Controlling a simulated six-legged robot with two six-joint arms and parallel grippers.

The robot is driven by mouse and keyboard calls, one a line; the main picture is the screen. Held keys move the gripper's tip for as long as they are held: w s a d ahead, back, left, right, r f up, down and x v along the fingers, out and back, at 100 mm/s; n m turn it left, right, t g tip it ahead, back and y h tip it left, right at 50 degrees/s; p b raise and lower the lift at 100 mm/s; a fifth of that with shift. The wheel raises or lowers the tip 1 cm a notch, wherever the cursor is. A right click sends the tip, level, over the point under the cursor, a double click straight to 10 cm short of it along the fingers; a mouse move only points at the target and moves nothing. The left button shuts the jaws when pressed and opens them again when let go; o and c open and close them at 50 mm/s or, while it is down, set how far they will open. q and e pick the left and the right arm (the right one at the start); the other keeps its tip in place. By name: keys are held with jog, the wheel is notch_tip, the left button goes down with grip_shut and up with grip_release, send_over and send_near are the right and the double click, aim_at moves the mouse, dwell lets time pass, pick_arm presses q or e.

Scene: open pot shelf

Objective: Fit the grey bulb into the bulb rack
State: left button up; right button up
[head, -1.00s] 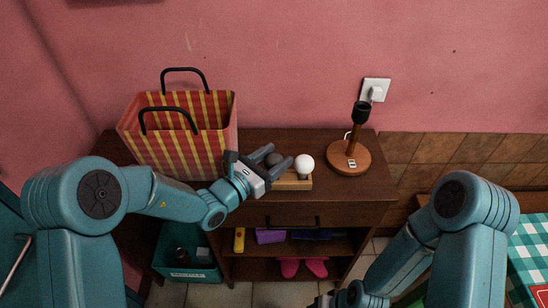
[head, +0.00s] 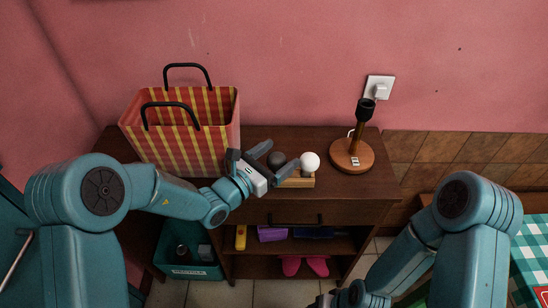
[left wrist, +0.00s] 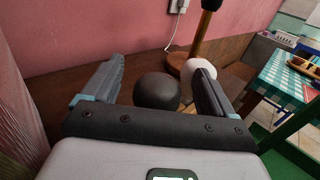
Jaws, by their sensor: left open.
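The grey bulb (head: 277,159), a dark round ball, is at the left end of the wooden bulb rack (head: 301,182). A white bulb (head: 310,162) stands upright at the rack's right end. My left gripper (head: 275,158) is open, its fingers spread to either side of the grey bulb. In the left wrist view the grey bulb (left wrist: 157,91) shows between the two fingers with gaps on both sides. The white bulb (left wrist: 231,72) is partly behind the right finger. The grey bulb's base is hidden, so I cannot tell how deep it sits. My right gripper (head: 325,300) barely shows at the bottom edge.
A striped bag (head: 185,145) stands left of the rack on the dark cabinet top (head: 350,200). A wooden lamp base (head: 352,157) with a black socket stands to the right. A wall plug (head: 380,88) is behind it.

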pick_arm(q)
jog(key=b+v, duration=0.1)
jog(key=v, duration=1.5)
jog(key=shift+b, duration=0.3)
jog(key=shift+a, duration=0.15)
jog(key=s+d+f+m+g+y+p, duration=0.2)
jog(key=s+d+f+m+g+y, duration=0.15)
jog(key=s+f+m+g, duration=1.1)
jog(key=s+a+f+m+g+y+p, duration=0.1)
jog(key=s+a+f+m+g+y, duration=0.15)
jog(key=s+f, duration=0.5)
jog(key=w+f+m+t+y, duration=0.1)
jog(key=m, duration=0.1)
jog(key=w+a+f+m+t, duration=0.1)
jog(key=m+t, duration=0.1)
jog(key=m, duration=0.1)
jog(key=w+f+m+t+y+p, duration=0.1)
jog(key=w+f+m, duration=0.1)
jog(key=m, duration=0.1)
jog(key=shift+a+y, duration=0.3)
